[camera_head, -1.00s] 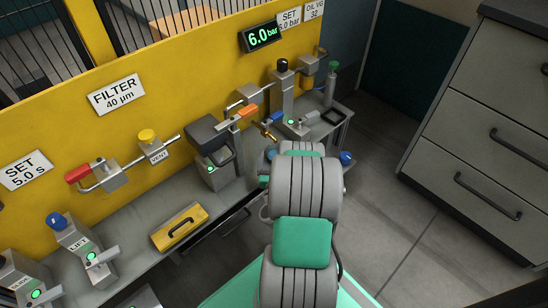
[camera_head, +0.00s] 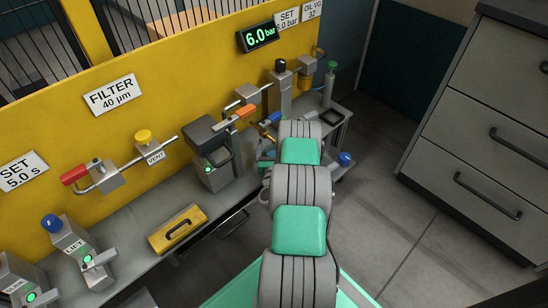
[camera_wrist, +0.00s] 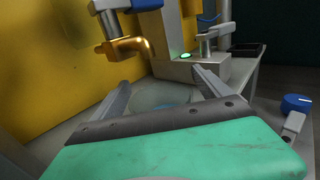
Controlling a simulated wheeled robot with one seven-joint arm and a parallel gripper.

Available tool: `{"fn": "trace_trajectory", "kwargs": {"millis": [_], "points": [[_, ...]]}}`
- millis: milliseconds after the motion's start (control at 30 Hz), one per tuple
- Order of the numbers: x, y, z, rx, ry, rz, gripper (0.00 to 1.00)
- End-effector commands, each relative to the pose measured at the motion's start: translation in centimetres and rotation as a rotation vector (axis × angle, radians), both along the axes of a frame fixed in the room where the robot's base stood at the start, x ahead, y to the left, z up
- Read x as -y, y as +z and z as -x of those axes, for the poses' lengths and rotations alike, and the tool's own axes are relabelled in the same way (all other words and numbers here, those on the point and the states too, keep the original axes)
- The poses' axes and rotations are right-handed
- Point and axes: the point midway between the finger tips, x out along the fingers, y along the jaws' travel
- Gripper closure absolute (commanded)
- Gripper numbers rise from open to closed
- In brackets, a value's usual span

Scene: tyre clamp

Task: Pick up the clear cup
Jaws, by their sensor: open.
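In the wrist view a clear, pale cup (camera_wrist: 158,100) sits low between the fingers of my gripper (camera_wrist: 161,82). Its lower part is hidden behind my dark gripper bar and green pad. The two grey fingers are spread apart, one on each side of the cup, and I cannot tell whether either touches it. A brass bent spout (camera_wrist: 128,46) hangs above and left of the cup. In the head view my arm covers the gripper, and I cannot make out the cup clearly there.
A grey post block (camera_wrist: 188,62) with a green light stands just behind the cup. A yellow wall (camera_head: 200,90) runs along the left. A blue knob (camera_wrist: 295,103) is at right. A yellow handled case (camera_head: 177,230) lies on the bench. Grey drawers (camera_head: 480,140) stand at right.

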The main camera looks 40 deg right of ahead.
Motion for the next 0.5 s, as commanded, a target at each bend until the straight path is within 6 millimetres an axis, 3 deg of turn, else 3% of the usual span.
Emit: {"fn": "trace_trajectory", "kwargs": {"millis": [333, 500], "points": [[0.22, 0.03, -0.20, 0.000, 0.000, 0.001, 0.13], [0.23, 0.04, -0.21, 0.000, 0.000, 0.001, 0.26]]}}
